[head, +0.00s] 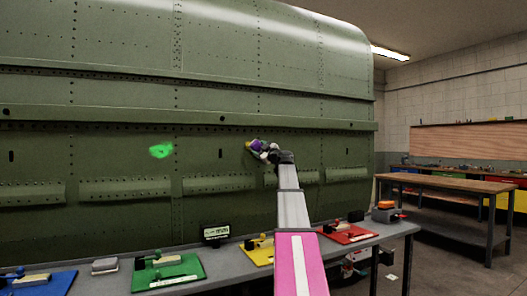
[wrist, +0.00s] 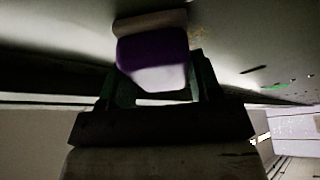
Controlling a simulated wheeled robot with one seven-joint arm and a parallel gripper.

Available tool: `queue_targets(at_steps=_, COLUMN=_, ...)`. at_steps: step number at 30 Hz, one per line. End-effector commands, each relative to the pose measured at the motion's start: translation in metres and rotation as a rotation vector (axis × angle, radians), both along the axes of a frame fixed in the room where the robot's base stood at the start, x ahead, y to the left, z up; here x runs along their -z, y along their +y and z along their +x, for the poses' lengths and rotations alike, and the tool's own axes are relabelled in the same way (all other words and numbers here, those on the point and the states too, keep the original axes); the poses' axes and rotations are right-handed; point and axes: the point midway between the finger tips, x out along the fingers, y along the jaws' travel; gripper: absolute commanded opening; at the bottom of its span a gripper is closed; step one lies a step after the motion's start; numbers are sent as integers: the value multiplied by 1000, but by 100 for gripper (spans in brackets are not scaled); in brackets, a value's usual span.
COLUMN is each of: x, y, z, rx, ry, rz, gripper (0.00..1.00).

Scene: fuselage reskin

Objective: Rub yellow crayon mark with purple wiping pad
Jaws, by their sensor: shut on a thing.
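The purple wiping pad (head: 256,143) is in my gripper (head: 265,149), up against the green fuselage skin (head: 215,110) right of centre. In the wrist view my gripper (wrist: 155,82) has its dark fingers on either side of the purple pad (wrist: 150,48), shut on it. The pad's pale face side meets or nearly meets the skin; I cannot tell if it touches. A small bit of the yellow crayon mark (head: 248,146) shows at the pad's left edge. The rest of it is hidden behind the pad and gripper.
A bright green mark (head: 160,151) is on the skin to the left. Below, a grey bench (head: 110,284) carries blue, green, yellow and red trays with tools and a small display (head: 215,232). A wooden-topped workbench (head: 450,183) stands at right.

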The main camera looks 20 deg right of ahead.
Motion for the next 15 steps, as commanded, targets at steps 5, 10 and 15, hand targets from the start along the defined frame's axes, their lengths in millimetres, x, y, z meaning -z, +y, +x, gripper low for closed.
queue_targets(at_steps=5, x=0, y=4, z=0, rx=0, ry=0, rz=0, gripper=39)
queue_targets(at_steps=10, x=0, y=16, z=0, rx=0, ry=0, rz=0, gripper=39)
queue_targets(at_steps=15, x=0, y=29, z=1, rx=0, ry=0, rz=-1, gripper=39)
